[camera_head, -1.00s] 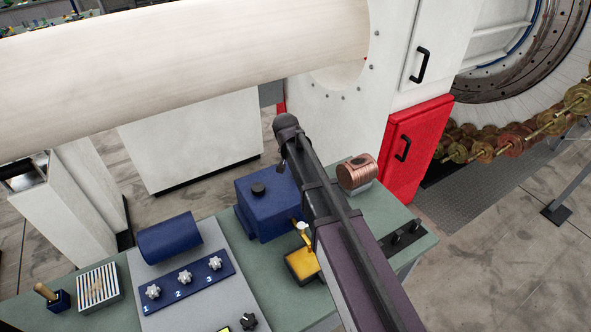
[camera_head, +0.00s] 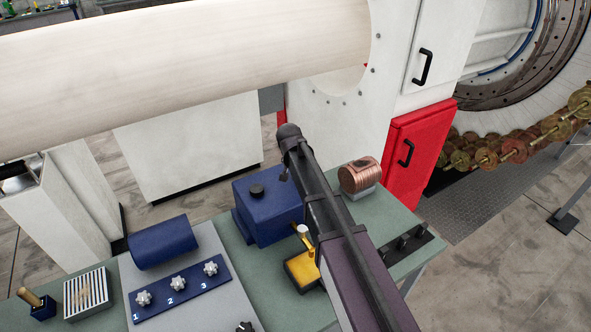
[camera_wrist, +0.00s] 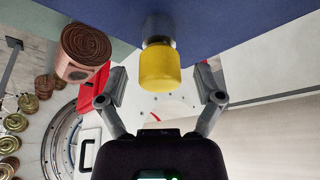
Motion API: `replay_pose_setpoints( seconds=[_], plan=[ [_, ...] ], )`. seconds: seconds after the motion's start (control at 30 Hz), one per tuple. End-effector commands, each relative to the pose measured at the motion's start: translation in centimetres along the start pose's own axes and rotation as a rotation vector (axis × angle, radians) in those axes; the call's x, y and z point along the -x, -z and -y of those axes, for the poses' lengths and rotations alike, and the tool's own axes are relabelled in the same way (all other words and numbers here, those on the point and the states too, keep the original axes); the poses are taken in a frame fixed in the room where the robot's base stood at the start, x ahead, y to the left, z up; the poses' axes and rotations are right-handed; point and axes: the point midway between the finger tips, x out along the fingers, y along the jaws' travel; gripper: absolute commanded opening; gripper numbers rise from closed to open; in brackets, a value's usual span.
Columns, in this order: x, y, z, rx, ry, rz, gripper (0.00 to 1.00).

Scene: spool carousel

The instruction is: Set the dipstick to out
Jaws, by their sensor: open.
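The dipstick's yellow handle (camera_wrist: 159,68) shows in the wrist view, with a grey metal collar above it in the picture, against the blue housing (camera_wrist: 215,25). My gripper (camera_wrist: 161,82) is open; its two fingers stand on either side of the yellow handle, with visible gaps. I cannot tell whether the handle lies fully between the fingertips in depth. In the head view the blue housing (camera_head: 268,210) with a black cap stands on the green bench. My arm covers its right side there, hiding the dipstick and my gripper.
A copper coil (camera_head: 360,176) stands right of the arm; it shows in the wrist view (camera_wrist: 84,52). A panel with several knobs (camera_head: 177,284) is at left. A red cabinet (camera_head: 418,150) stands behind.

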Motion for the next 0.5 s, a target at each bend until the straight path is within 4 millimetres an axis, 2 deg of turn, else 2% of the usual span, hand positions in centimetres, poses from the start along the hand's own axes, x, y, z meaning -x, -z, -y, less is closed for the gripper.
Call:
replay_pose_setpoints(
  seconds=[0.43, 0.47, 0.5],
  plan=[
    [-0.35, 0.05, -0.06, -0.001, -0.001, 0.000, 0.85],
    [-0.35, 0.05, -0.06, -0.001, -0.001, 0.000, 0.79],
    [-0.35, 0.05, -0.06, -0.001, -0.001, 0.000, 0.67]
  ],
)
